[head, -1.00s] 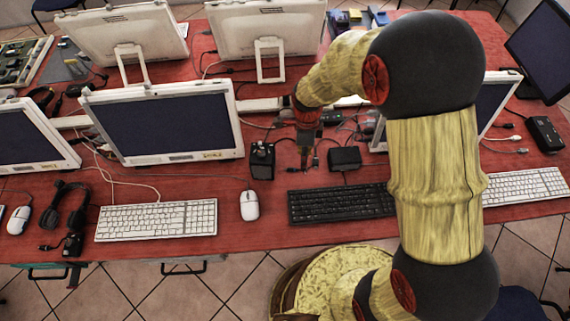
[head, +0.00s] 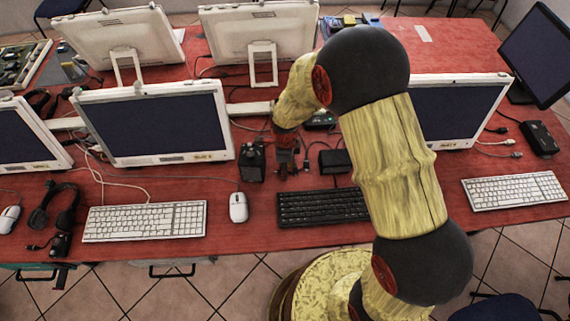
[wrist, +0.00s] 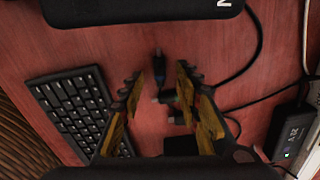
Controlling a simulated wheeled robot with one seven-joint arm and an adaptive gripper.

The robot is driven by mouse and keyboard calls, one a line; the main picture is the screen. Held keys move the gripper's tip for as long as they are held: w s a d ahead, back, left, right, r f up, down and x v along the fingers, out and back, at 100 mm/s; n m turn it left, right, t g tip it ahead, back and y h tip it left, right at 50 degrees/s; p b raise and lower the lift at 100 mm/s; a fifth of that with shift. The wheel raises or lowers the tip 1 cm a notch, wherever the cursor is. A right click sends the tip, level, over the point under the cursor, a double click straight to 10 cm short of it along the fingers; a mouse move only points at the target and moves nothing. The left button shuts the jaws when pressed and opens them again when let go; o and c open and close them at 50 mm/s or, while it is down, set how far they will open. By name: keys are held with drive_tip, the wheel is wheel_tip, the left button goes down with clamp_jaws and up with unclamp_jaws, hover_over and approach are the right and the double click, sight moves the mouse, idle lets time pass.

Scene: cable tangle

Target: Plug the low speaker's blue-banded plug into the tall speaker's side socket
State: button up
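The tall speaker (head: 252,163) is a dark upright box left of my gripper; its edge shows at the top of the wrist view (wrist: 140,8). The low speaker (head: 335,161) is a flatter black box to the right; a dark part of it shows low in the wrist view (wrist: 182,146). My gripper (head: 286,168) points down between them, open and empty, its fingers apart in the wrist view (wrist: 160,85). A small dark plug (wrist: 160,66) lies on the table between and beyond the fingertips. Other small connectors (wrist: 173,98) lie close by. I cannot tell a blue band. The side socket is hidden.
A black keyboard (head: 322,206) lies in front of my gripper. A black adapter with a green light (wrist: 290,132) and loose cables lie behind. Monitors (head: 153,122) stand farther back. A white mouse (head: 238,207) is front left. Bare red table shows around the plugs.

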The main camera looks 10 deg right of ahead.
drive_tip(key=shift+f, duration=0.25)
drive_tip(key=shift+c, duration=0.4)
drive_tip(key=c, duration=0.7)
clamp_jaws()
